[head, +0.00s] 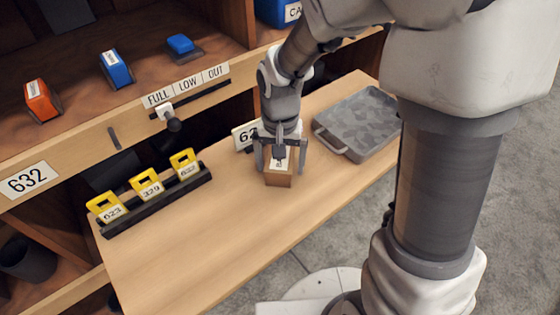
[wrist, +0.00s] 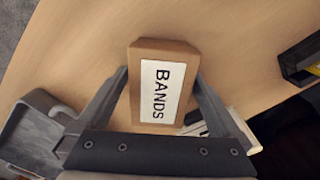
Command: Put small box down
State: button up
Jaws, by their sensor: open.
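The small box (head: 279,179) is brown cardboard with a white label. My gripper (head: 281,160) is directly above and around the box, with one finger on each side. The lower part of the box between the fingers is partly hidden.
A grey tray (head: 362,122) lies right of the box. A number card (head: 244,136) stands just behind my gripper. A black rack (head: 158,200) with yellow tags is at the left. A shelf unit with a slider (head: 165,112) rises behind. The table's front is clear.

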jog(key=c, duration=1.6)
jog(key=shift+r, duration=0.15)
